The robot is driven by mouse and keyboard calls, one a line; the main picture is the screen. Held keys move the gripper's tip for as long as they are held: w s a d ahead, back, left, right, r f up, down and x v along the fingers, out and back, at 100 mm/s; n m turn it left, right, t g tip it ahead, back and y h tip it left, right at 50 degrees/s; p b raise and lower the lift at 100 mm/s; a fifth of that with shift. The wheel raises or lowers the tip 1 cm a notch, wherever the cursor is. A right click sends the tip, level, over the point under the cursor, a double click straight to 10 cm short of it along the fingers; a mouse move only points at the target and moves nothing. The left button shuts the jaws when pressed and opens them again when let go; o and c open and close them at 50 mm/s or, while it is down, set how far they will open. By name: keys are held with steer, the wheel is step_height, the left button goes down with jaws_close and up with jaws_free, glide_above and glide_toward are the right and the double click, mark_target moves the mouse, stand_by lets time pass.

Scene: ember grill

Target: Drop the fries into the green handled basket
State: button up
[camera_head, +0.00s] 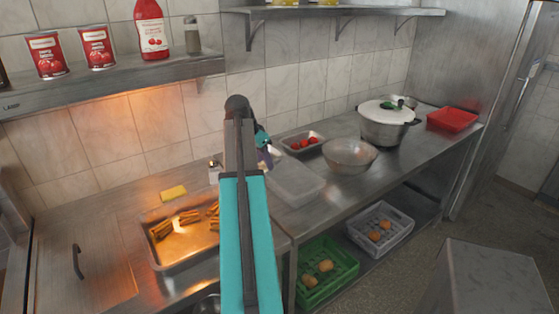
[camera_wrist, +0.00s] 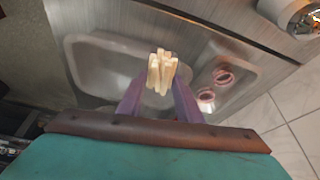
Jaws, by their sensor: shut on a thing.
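My gripper (camera_wrist: 160,88) is shut on a small bundle of pale fries (camera_wrist: 161,72), which stick out past the purple fingertips in the wrist view. In the head view my gripper (camera_head: 270,155) is mostly hidden behind my arm, over the counter near a clear plastic container. The fries are held above the counter, apart from the containers below. I cannot make out a basket with a green handle in either view. A green crate (camera_head: 347,259) on the lower shelf holds brown potato-like items, but no handle shows on it.
The clear container (camera_head: 318,188) sits beside a tray with red pieces (camera_head: 316,133). A metal bowl (camera_head: 350,148), lidded pot (camera_head: 386,128) and red tray (camera_head: 452,119) stand to the right. A metal tray (camera_head: 180,262) with brown sticks is at left. A wall shelf (camera_head: 110,84) is above.

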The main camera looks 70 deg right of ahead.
steer(key=w+a+n, duration=0.1)
steer(key=w+a, duration=0.3)
steer(key=w, duration=0.1)
steer(key=w+a+n+t, duration=0.1)
steer(key=w+a+n, duration=0.1)
steer(key=w, duration=0.3)
steer(key=w+a+n+t, duration=0.1)
steer(key=w+a+n, duration=0.1)
steer(key=w+a, duration=0.3)
steer(key=shift+a+r, duration=0.1)
steer(key=shift+a, duration=0.2)
steer(key=w+a+n+t, duration=0.1)
steer(key=w+a+n, duration=0.2)
steer(key=w+a, duration=0.4)
steer(key=w+a+n+t, duration=0.1)
steer(key=w+a+n, duration=0.2)
steer(key=w+a, duration=0.5)
steer(key=w+a+n+y, duration=0.1)
steer(key=a+n, duration=0.3)
steer(key=a, duration=0.9)
steer(key=w+a+n+t+y, duration=0.1)
steer(key=w+a+n, duration=0.1)
steer(key=a, duration=1.1)
steer(key=w+a+r+n+t+y, duration=0.1)
steer(key=a+n, duration=0.4)
steer(key=a, duration=0.8)
steer(key=shift+w+a+n+y, duration=0.15)
steer(key=shift+w+n+y, duration=0.15)
steer(key=shift+w+y, duration=0.35)
